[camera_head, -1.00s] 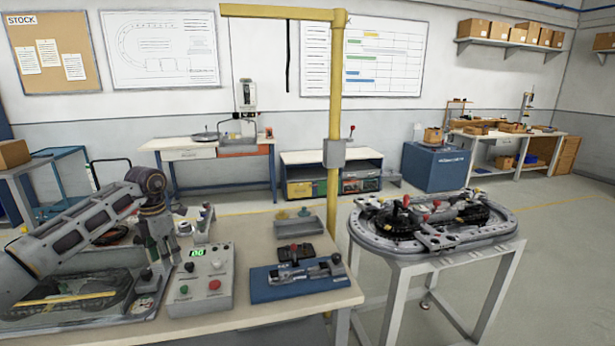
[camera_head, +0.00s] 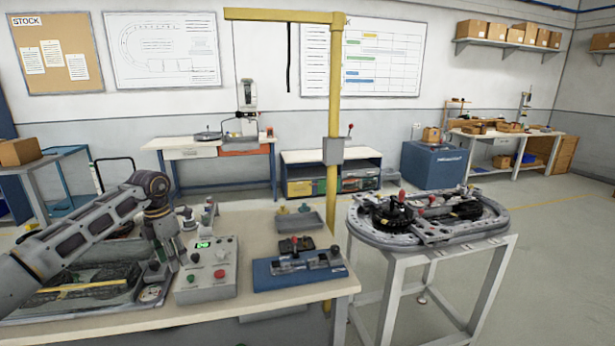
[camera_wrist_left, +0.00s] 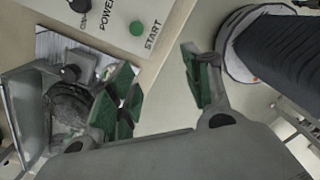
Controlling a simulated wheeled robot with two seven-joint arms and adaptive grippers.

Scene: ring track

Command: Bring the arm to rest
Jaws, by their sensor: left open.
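My left arm comes in from the left in the head view and bends down to my left gripper (camera_head: 168,258), just left of the grey control box (camera_head: 207,272). In the left wrist view the gripper (camera_wrist_left: 160,85) is open, its two green-padded fingers well apart with nothing between them. The control box's panel (camera_wrist_left: 115,25) shows at the top there, with the POWER label and a green START button (camera_wrist_left: 137,28). My right gripper is in neither view.
A blue fixture (camera_head: 300,270) sits right of the control box on the bench (camera_head: 262,303). A tray (camera_head: 75,300) lies under my left arm. A yellow post (camera_head: 335,110) rises behind the bench. The ring track (camera_head: 430,215) stands on its own table at right.

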